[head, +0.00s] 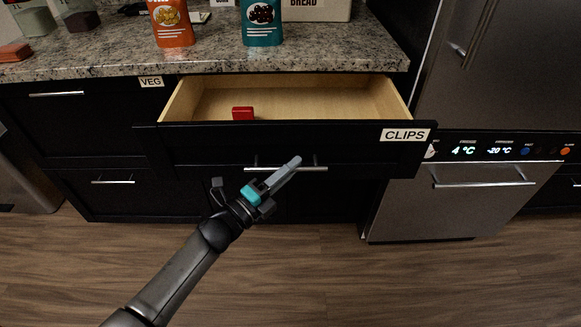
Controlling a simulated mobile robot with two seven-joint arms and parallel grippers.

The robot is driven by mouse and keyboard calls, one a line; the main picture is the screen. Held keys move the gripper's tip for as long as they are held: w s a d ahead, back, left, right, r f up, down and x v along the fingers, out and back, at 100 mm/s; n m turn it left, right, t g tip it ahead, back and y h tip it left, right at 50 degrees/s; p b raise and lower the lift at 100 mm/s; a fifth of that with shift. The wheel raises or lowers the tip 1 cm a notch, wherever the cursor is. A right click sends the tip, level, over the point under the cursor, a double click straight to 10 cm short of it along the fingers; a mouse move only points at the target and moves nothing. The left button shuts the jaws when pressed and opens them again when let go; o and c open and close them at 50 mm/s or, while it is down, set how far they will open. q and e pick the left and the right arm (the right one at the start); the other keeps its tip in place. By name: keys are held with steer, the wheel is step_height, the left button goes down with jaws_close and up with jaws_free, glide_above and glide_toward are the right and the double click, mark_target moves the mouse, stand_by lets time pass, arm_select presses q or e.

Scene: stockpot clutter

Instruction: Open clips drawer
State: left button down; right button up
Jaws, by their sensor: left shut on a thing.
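The black drawer labelled CLIPS (230,142) is pulled out from under the granite counter in the head view. Its pale wooden inside shows, with a small red thing (243,113) lying in it near the front. A silver bar handle (312,169) runs across the drawer front. My left gripper (294,163) reaches up from the lower left, and its fingers are shut on the handle around its middle. The far finger is hidden, and so is part of the handle behind the gripper. My right gripper is not in view.
The VEG drawer (70,95) to the left is shut, as is the drawer below it. A steel appliance (465,205) with a lit panel stands to the right. Orange (172,22) and teal (262,25) packets stand on the counter (330,58). The wooden floor in front is clear.

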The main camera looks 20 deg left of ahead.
arm_select(q)
steer(key=c, duration=0.9)
jaws_free()
steer(key=shift+s+a, duration=0.15)
steer(key=shift+s, duration=0.05)
steer(key=p+v, duration=0.2)
steer(key=v, duration=1.2)
steer(key=shift+s+a, duration=0.15)
steer(key=shift+s, duration=0.25)
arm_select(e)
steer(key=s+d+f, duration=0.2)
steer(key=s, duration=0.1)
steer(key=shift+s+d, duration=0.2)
